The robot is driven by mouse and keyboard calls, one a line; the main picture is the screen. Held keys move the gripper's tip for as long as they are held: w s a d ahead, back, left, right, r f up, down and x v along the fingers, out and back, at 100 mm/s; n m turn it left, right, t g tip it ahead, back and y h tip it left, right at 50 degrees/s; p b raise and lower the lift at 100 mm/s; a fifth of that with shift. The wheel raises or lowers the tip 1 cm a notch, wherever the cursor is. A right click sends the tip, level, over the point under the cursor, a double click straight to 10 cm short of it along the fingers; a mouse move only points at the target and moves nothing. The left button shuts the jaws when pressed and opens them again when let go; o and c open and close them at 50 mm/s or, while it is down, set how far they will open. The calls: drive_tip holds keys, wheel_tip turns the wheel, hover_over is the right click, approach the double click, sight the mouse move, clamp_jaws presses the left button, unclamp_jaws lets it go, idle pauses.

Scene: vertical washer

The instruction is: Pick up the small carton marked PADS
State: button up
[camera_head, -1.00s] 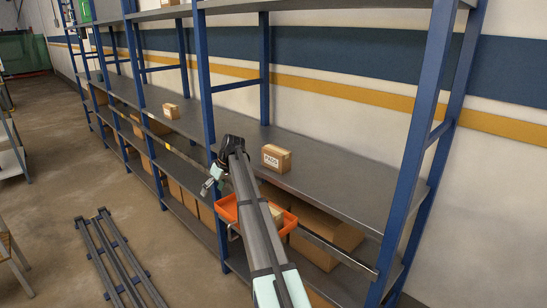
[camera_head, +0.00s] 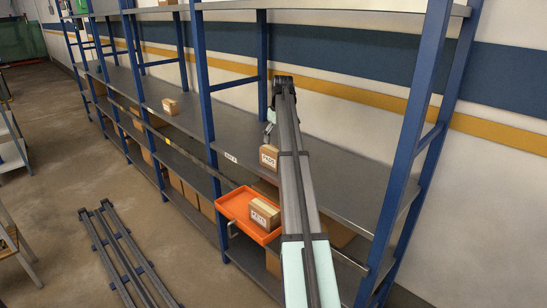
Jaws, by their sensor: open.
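A small brown carton with a white label that seems to read PADS (camera_head: 268,157) stands on the grey middle shelf. My arm passes in front of its right side and hides part of it. My gripper (camera_head: 269,131) hangs just above and behind the carton in the picture, largely hidden by my arm. It is open, and I see nothing held in it. I cannot tell the exact gap between the fingers and the carton.
An orange tray (camera_head: 232,207) below the shelf edge holds another labelled carton (camera_head: 264,212). A further small carton (camera_head: 170,106) stands on the shelf to the left. Blue uprights (camera_head: 206,90) divide the bays. The shelf right of my arm is clear.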

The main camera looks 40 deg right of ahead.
sight(273, 156)
drive_tip(key=f+p, duration=0.1)
drive_tip(key=f, duration=0.2)
drive_tip(key=w+f+p, duration=0.1)
drive_tip(key=f, duration=0.3)
drive_tip(key=f+p, duration=0.1)
drive_tip(key=f, duration=0.2)
drive_tip(key=shift+w+f, duration=0.15)
drive_tip(key=shift+w, duration=0.2)
drive_tip(key=c, duration=1.4)
